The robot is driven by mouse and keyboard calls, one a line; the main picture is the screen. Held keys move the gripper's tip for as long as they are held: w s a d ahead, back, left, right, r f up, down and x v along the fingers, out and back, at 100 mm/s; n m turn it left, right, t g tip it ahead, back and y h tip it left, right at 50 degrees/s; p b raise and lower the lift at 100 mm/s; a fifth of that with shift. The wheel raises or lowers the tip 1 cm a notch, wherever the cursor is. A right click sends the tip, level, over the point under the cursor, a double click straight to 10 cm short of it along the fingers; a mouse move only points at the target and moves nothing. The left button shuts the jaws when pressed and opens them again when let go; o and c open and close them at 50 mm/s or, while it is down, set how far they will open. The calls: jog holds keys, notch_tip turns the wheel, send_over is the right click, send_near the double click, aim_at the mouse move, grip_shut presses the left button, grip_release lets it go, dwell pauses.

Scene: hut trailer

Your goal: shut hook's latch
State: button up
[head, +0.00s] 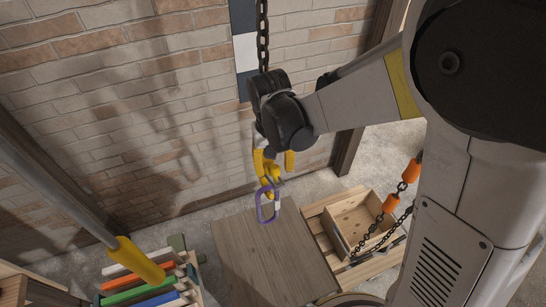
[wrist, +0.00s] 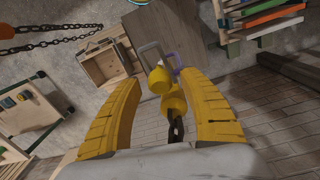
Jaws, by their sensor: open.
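A yellow hook (wrist: 174,101) hangs from a dark chain (head: 262,35) and shows between my fingers in the wrist view. In the head view the hook (head: 270,172) is partly hidden by my gripper. A grey metal loop (wrist: 143,52), maybe the latch, stands out beyond the hook's yellow end. I cannot tell how far open it is. A purple ring (head: 260,208) hangs at the hook's lower end. My gripper (head: 275,160) is open, pointing down, with its yellow fingers on either side of the hook. I cannot tell whether a finger touches it.
A wooden table (head: 250,255) is below the hook. A wooden crate (head: 357,218) stands to its right, with a chain with orange parts (head: 390,204) nearby. A rack of coloured boards (head: 145,290) and a yellow-ended pole (head: 135,260) are at left. A brick wall (head: 120,110) is behind.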

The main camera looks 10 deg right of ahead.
jog(key=shift+f, duration=0.1)
grip_shut()
jog(key=shift+s, duration=0.1)
